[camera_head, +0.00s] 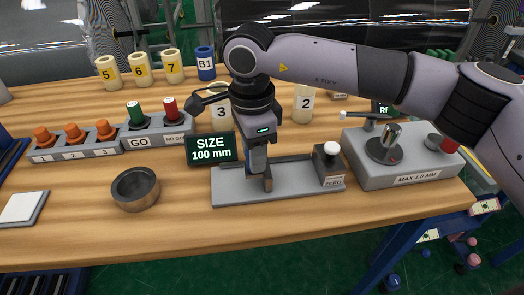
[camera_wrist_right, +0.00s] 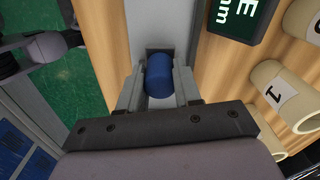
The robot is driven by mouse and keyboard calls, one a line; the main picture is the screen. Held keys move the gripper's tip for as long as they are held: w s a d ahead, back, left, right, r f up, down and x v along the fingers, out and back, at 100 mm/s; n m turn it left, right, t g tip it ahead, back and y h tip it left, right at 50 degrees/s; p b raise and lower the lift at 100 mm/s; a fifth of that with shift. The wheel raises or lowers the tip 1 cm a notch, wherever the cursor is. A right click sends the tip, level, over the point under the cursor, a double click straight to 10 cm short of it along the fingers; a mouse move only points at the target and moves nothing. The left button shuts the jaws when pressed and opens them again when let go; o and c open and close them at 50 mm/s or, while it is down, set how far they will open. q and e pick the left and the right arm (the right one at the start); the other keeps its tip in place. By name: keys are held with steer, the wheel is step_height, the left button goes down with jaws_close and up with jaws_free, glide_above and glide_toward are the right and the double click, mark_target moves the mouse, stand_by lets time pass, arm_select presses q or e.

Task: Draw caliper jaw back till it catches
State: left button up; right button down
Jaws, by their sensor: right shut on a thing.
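The caliper is a flat grey base (camera_head: 222,194) near the table's middle, with a rail along it and a dark block at its right end, marked ZERO and topped by a white knob (camera_head: 331,148). My right gripper (camera_head: 258,170) reaches down over the left part of the caliper. In the right wrist view its fingers (camera_wrist_right: 159,92) are shut on the blue round handle (camera_wrist_right: 159,72) of the caliper jaw. The jaw's lower part is mostly hidden behind the fingers in the head view. A display (camera_head: 211,149) behind the caliper reads SIZE 100 mm. My left gripper is not in view.
A dark ring (camera_head: 136,189) stands left of the caliper. A grey MAX 1.0 MM fixture (camera_head: 400,170) stands to its right. GO and NO GO plugs (camera_head: 158,132), orange plugs (camera_head: 73,134) and numbered rolls (camera_head: 140,69) stand behind. The table front is clear.

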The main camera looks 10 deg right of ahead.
steer(key=shift+a, duration=0.25)
steer(key=c, duration=1)
jaws_free()
steer(key=shift+o, duration=1.1)
steer(key=shift+a, duration=0.1)
step_height(320, 180, up, 7)
steer(key=shift+r+b, duration=0.15)
steer(key=shift+b, duration=0.2)
